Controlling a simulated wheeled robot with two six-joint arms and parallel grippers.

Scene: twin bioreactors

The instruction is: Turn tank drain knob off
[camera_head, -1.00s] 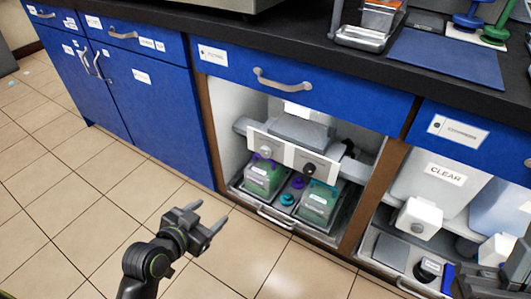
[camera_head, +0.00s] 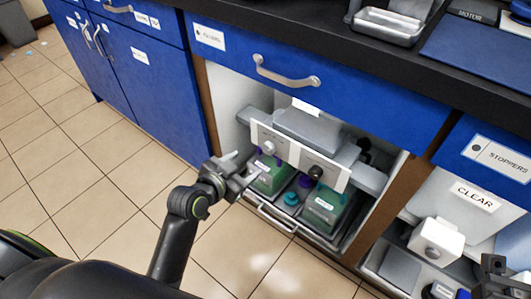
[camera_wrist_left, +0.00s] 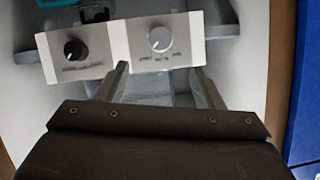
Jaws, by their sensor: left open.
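A pale panel (camera_head: 292,158) in the open cabinet bay carries two knobs: a light grey one (camera_head: 268,148) on the left and a black one (camera_head: 316,172) on the right. In the left wrist view, the grey knob (camera_wrist_left: 158,39) is at upper middle and the black knob (camera_wrist_left: 73,50) at left. Their lettering is too small to read, so I cannot tell which is the tank drain knob. My left gripper (camera_head: 247,170) is open and empty in front of the panel; in the wrist view its fingers (camera_wrist_left: 165,82) point toward the grey knob, apart from it. My right gripper (camera_head: 494,270) shows partly at lower right.
Green containers (camera_head: 325,210) and small teal and purple parts sit in a tray below the panel. A blue drawer (camera_head: 300,70) with a handle overhangs the bay. A wooden divider (camera_head: 395,205) stands at right.

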